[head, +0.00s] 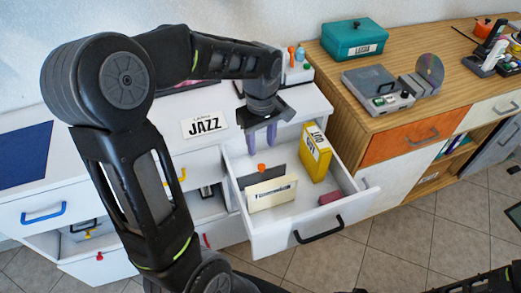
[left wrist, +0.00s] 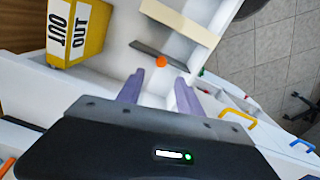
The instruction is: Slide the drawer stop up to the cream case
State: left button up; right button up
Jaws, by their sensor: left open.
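The drawer stop (head: 251,179) is a dark grey plate with an orange knob (head: 261,168), standing across the open white drawer. The cream case (head: 271,194) stands upright in front of it, nearer the drawer's handle, with a gap between them. The left wrist view shows the stop (left wrist: 147,51), its knob (left wrist: 161,61) and the case (left wrist: 180,22), also apart. My left gripper (head: 261,140) is open and empty above the back of the drawer, behind the stop. Its two purple fingers (left wrist: 158,88) point toward the knob without touching it. My right gripper is out of view.
A yellow box marked OUT (head: 315,154) stands in the drawer's right part, and a dark red block (head: 329,198) lies near its front. The drawer's white walls (head: 283,238) surround them. A JAZZ card (head: 204,123) is on the white top. A wooden cabinet (head: 400,123) stands at right.

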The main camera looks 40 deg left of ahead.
aim_at(261, 165)
pick_arm(q)
jog(key=shift+s+d+r+n, duration=0.1)
jog(key=shift+s+n, duration=0.1)
jog(key=shift+n, duration=0.2)
jog(key=shift+w+f, duration=0.1)
jog(key=shift+f, duration=3.85)
jog(key=shift+c, duration=0.3)
grip_shut()
